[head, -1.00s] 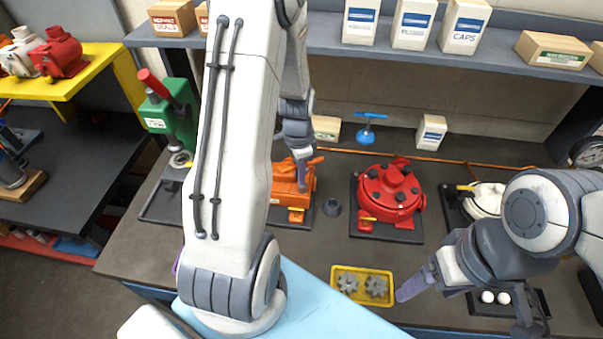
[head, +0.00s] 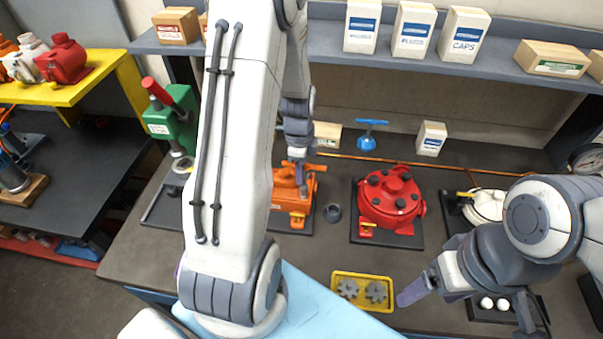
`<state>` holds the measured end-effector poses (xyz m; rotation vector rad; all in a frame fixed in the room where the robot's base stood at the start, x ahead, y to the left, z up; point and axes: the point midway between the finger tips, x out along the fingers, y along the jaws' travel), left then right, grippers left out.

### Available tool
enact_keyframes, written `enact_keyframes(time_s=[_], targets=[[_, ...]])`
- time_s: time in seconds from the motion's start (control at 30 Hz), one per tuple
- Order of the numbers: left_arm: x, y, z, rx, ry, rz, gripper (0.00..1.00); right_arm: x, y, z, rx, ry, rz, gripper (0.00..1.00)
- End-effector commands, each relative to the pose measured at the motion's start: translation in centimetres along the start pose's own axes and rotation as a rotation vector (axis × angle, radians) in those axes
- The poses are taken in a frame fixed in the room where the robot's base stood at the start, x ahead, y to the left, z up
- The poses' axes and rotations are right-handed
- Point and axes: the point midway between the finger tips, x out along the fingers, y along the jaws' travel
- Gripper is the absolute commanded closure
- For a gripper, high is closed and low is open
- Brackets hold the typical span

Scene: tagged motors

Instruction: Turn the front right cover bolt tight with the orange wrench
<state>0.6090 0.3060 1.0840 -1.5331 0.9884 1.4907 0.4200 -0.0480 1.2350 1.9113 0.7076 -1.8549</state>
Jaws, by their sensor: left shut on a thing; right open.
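My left gripper (head: 300,178) points down at the top of the orange motor (head: 284,202), which stands on a dark base plate. It is shut on a thin orange piece (head: 316,167) that looks like the orange wrench; orange on orange makes its outline hard to follow. The cover bolts of the orange motor are hidden behind my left arm and gripper, so I cannot tell whether the wrench sits on a bolt. The red motor (head: 391,196), with several dark bolts on its round cover, stands to the right. My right gripper (head: 408,294) is open and empty near the yellow tray.
The yellow tray (head: 334,300) holds two grey gears. A small dark cup (head: 332,212) stands between the two motors. A white motor (head: 486,203) is partly behind my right arm. A blue-handled tool (head: 368,138) stands at the back. A green press (head: 176,128) is at left.

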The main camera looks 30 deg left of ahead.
Motion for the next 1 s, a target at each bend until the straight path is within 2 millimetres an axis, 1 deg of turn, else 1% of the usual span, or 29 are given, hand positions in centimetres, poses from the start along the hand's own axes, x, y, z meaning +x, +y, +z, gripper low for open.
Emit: enact_keyframes(time_s=[0.27, 0.37, 0.77, 0.83, 1.0], targets=[[-0.1, 0.0, 0.0, 0.0, 0.0, 0.001, 1.0, -0.1, 0.0, 0.0, 0.0, 0.0, 0.0, 0.2], [-0.8, 0.0, 0.0, 0.0, 0.0, 0.001, 1.0, -0.7, -0.1, 0.0, 0.0, 0.0, 0.0, 0.2], [-4.8, 0.0, -0.1, 0.0, 0.0, 0.002, 1.0, -4.0, -0.3, -0.2, 0.0, 0.0, 0.0, 0.2], [-5.1, 0.0, -0.1, 0.0, 0.0, 0.002, 1.0, -4.1, -0.3, -0.2, 0.0, 0.0, 0.0, 0.2], [-4.9, 0.0, -0.1, 0.0, 0.0, 0.002, 1.0, -4.0, -0.3, -0.2, 0.0, 0.0, 0.0, 0.2]])
